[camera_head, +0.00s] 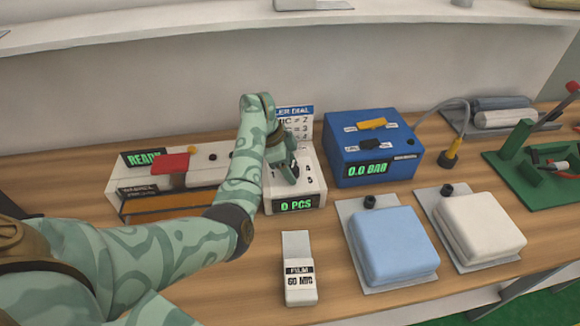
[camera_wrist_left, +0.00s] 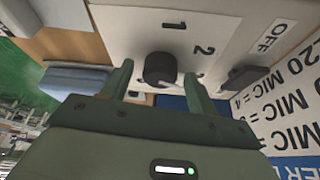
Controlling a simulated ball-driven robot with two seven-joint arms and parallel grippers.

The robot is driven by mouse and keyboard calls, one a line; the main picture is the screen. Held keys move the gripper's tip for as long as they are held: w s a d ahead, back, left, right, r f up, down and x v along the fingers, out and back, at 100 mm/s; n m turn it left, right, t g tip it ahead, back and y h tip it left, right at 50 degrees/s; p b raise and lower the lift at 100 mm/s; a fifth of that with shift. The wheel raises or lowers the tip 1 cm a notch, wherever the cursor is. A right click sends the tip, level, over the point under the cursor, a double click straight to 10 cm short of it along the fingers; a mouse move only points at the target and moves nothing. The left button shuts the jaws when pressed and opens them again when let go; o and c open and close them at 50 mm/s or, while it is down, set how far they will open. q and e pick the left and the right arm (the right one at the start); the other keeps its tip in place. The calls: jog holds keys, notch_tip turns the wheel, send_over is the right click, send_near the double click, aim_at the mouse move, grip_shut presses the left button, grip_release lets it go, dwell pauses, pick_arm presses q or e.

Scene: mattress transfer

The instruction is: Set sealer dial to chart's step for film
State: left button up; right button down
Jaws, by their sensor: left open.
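The sealer's control box (camera_head: 310,188) is white, with a green "0 PCS" display on its front. Its black dial knob (camera_wrist_left: 160,68) shows in the left wrist view, with the printed marks 1 and 2 near it; its setting is unclear. My left gripper (camera_head: 289,172) is open over the box top, its fingers on either side of the knob; contact cannot be told. The chart (camera_head: 299,120) headed "...LER DIAL" stands behind, partly hidden by my arm; its rows also show partly in the left wrist view (camera_wrist_left: 285,105). The film card (camera_head: 299,282) reads "FILM 60 MIC".
A black switch (camera_wrist_left: 243,77) sits near the OFF mark, beside the right finger. The sealer (camera_head: 172,180) with a red handle is left, a blue "0.0 BAR" box (camera_head: 372,148) right. Blue (camera_head: 393,237) and white (camera_head: 482,230) cushions lie front right.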

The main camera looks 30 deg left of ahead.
pick_arm(q)
jog(key=c, duration=1)
jog(key=shift+r+m, duration=0.1)
jog(key=shift+m, duration=0.2)
jog(key=shift+m+g, duration=0.4)
jog(key=shift+m, duration=0.5)
jog(key=m+g, duration=0.1)
jog(key=m, duration=0.1)
jog(key=shift+w+m+h, duration=0.15)
jog(key=shift+m+h, duration=0.15)
jog(key=m+g+b, duration=0.1)
jog(key=m, duration=0.3)
jog(key=shift+w+m+g, duration=0.1)
jog(key=shift+m+g, duration=0.2)
jog(key=shift+g, duration=0.1)
